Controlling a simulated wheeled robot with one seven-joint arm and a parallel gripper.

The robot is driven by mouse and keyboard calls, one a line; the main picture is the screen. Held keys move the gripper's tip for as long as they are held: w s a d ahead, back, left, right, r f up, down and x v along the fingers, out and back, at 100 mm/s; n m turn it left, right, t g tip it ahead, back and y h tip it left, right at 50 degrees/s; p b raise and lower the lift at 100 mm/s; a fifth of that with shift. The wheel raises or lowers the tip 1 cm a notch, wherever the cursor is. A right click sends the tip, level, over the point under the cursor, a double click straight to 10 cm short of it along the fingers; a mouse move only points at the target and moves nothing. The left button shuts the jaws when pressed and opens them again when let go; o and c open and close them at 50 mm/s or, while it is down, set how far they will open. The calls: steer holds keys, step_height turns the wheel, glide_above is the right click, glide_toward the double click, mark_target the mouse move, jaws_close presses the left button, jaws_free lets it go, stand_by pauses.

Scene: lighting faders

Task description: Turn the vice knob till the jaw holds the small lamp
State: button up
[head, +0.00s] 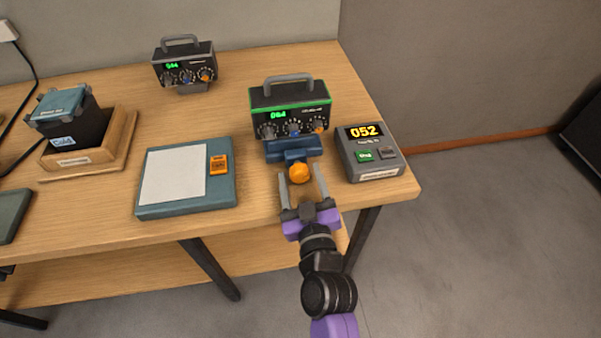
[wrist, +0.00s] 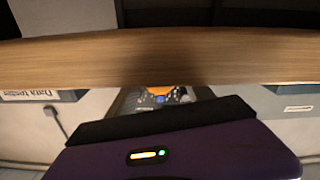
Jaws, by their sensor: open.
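A blue vice (head: 292,147) stands near the table's front edge, under a black box with a carrying handle, green trim and a green display (head: 290,108). The vice's round orange knob (head: 299,174) faces the front. My gripper (head: 300,170) is open, with one finger on each side of the knob in the head view. I cannot tell whether either finger touches it. No thing plainly looks like a small lamp; the box over the vice may be it. The jaw's grip on it cannot be made out. In the wrist view, a small orange patch (wrist: 157,88) shows beyond my gripper's body.
A grey timer box (head: 370,152) reading 052 stands close right of the vice. A teal pad (head: 152,210) with an orange block lies left. A similar black box (head: 184,66) stands at the back, and a wooden tray (head: 119,140) at the left. The table's front edge is near.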

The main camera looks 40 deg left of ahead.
steer(key=shift+w+a, duration=0.2)
jaws_close()
steer(key=shift+m, duration=0.3)
steer(key=m, duration=0.3)
steer(key=shift+d+m, duration=0.1)
steer(key=shift+m, duration=1.6)
